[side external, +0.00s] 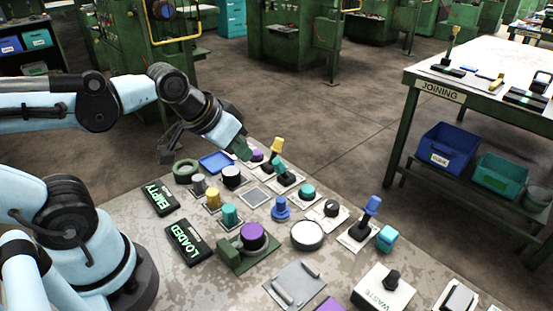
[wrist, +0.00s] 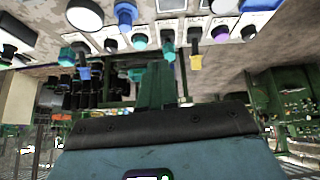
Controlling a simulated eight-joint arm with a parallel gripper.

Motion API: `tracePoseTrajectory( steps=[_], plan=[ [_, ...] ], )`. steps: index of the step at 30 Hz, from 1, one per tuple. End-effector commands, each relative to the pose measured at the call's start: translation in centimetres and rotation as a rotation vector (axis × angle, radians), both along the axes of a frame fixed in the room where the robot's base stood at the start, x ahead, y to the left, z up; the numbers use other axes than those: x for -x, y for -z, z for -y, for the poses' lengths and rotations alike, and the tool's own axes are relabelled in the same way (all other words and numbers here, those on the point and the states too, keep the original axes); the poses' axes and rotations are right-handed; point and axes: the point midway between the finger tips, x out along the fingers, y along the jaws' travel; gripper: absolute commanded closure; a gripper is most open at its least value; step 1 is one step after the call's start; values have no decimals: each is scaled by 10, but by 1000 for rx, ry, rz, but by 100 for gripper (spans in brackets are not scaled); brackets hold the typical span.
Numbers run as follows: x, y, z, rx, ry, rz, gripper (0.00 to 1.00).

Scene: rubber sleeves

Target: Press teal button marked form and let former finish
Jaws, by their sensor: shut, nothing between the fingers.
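My gripper (side external: 242,150) is shut and empty at the far end of the bench, close to a purple button (side external: 257,155) and a teal-handled lever (side external: 280,168). In the wrist view, the green fingers (wrist: 155,82) are together and the controls appear upside down. A round teal button (side external: 307,191) sits on a pale plate, apart from my gripper. A teal cylinder (side external: 230,214) stands nearer the front. I cannot read a "form" marking on either teal control. I cannot identify the former with certainty.
A yellow lever (side external: 277,147) and a blue lever (side external: 371,207) stand up from the bench (side external: 335,262). A purple-topped green fixture (side external: 253,238) and a white round pad (side external: 307,235) lie nearer. The EMPTY (side external: 160,198) and LOADED (side external: 188,243) signs are lit green.

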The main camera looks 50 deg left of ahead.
Motion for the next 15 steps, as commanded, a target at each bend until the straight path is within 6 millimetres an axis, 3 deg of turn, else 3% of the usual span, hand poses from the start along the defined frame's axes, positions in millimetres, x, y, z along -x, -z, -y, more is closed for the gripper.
tracePoseTrajectory(
  steps=[15],
  plan=[
    [-66,-36,20,307,-589,-263,100]
  ],
)
